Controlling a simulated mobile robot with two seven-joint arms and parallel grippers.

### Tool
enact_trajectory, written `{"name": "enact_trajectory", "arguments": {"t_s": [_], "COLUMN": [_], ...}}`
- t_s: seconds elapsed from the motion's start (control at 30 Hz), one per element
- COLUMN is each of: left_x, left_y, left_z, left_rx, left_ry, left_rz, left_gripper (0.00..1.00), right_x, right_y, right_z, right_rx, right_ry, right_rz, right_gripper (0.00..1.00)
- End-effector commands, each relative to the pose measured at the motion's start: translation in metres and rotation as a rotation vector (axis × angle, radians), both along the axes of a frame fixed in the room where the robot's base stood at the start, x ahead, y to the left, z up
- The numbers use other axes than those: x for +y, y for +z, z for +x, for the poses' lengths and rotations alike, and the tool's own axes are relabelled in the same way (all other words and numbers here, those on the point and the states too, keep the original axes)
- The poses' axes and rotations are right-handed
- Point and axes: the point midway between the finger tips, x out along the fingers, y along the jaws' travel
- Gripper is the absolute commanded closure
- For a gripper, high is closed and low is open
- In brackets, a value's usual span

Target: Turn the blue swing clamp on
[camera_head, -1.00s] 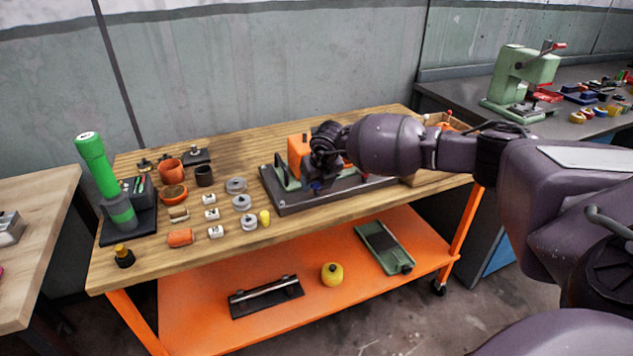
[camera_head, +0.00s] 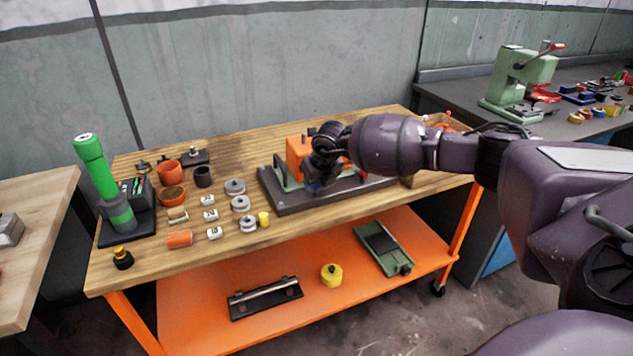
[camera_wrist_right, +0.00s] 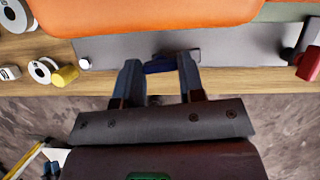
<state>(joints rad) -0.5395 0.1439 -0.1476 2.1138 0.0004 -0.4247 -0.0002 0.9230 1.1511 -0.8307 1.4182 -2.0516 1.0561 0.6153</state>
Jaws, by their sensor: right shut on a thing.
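The blue swing clamp (camera_wrist_right: 160,65) shows as a dark blue piece between the fingers of my right gripper (camera_wrist_right: 160,68) in the right wrist view. The gripper is shut on it, with a finger at each side. In the head view my right gripper (camera_head: 318,186) is over the front of the dark fixture base (camera_head: 290,207), and my wrist hides most of the clamp. The orange block (camera_head: 298,149) of the fixture stands just behind the gripper. My left gripper is not in view.
Several grey rings (camera_head: 241,203) and a yellow cylinder (camera_head: 264,219) lie left of the fixture. A green upright tool (camera_head: 98,170) stands at the bench's left end. A red-ended part (camera_wrist_right: 308,63) sits on the base's right side. The bench's front edge is close below the gripper.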

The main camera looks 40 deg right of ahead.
Motion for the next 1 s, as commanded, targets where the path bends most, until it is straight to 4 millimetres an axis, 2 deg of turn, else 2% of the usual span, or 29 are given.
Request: {"name": "enact_trajectory", "arguments": {"t_s": [0.6,1.0], "left_x": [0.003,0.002], "left_y": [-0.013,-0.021], "left_z": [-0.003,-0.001], "left_rx": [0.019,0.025], "left_ry": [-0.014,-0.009], "left_rz": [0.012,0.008], "left_gripper": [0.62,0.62], "right_x": [-0.004,-0.005], "right_y": [-0.004,-0.002], "right_z": [0.000,0.001], "right_rx": [0.004,0.002], "right_ry": [0.489,0.661], "right_rz": [0.001,0.000], "right_gripper": [0.88,0.88]}}
